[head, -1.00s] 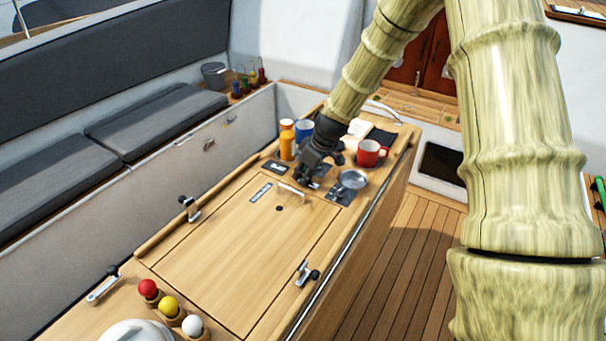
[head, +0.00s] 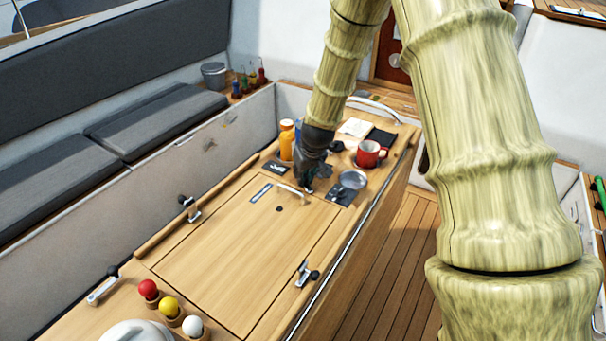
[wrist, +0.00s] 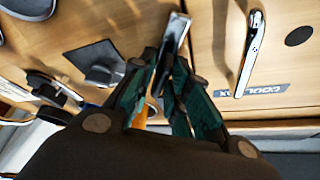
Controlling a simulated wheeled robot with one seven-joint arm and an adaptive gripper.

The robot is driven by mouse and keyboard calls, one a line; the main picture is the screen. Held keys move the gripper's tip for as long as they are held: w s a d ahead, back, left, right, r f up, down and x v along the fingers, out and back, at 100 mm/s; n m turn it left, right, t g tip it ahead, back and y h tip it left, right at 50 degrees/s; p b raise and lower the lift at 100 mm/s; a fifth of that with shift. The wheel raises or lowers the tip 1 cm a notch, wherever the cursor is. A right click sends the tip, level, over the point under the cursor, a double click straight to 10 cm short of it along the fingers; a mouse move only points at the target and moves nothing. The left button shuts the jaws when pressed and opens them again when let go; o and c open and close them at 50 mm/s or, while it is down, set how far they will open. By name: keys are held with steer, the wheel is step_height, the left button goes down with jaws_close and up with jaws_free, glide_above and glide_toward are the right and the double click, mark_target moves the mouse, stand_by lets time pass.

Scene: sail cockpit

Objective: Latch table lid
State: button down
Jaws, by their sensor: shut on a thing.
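The wooden table lid (head: 240,245) lies flat and closed in the table top, with a silver bar handle (head: 290,191) near its far edge. The handle also shows in the wrist view (wrist: 250,52), beside a dark hole. My gripper (head: 307,190) points down at the lid's far edge, just right of the handle. In the wrist view its fingers (wrist: 165,68) are closed around a silver metal strip (wrist: 177,30) that looks like a latch lever. Side latches stand at the lid's left (head: 190,208) and right (head: 307,273) edges.
A red mug (head: 370,153), an orange bottle (head: 287,140) and a small metal bowl (head: 353,179) stand beyond the lid, close around my gripper. Red, yellow (head: 168,306) and white balls sit at the near end. The lid's top is clear.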

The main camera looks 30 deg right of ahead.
steer(key=m+h+p, duration=0.1)
steer(key=m, duration=0.2)
steer(key=m+h+p, duration=0.1)
steer(key=m, duration=0.2)
steer(key=shift+r+g+p, duration=0.15)
steer(key=shift+g+p, duration=0.2)
steer(key=shift+g, duration=0.05)
steer(key=shift+m+g+h+p, duration=0.4)
steer(key=shift+m+p, duration=0.3)
steer(key=shift+m, duration=0.6)
steer(key=shift+m+g+h+p, duration=0.3)
steer(key=shift+m+h+p, duration=0.3)
steer(key=shift+m, duration=0.7)
steer(key=c, duration=1.5)
jaws_free()
steer(key=shift+c, duration=0.2)
step_height(320, 180, up, 10)
steer(key=shift+f, duration=0.15)
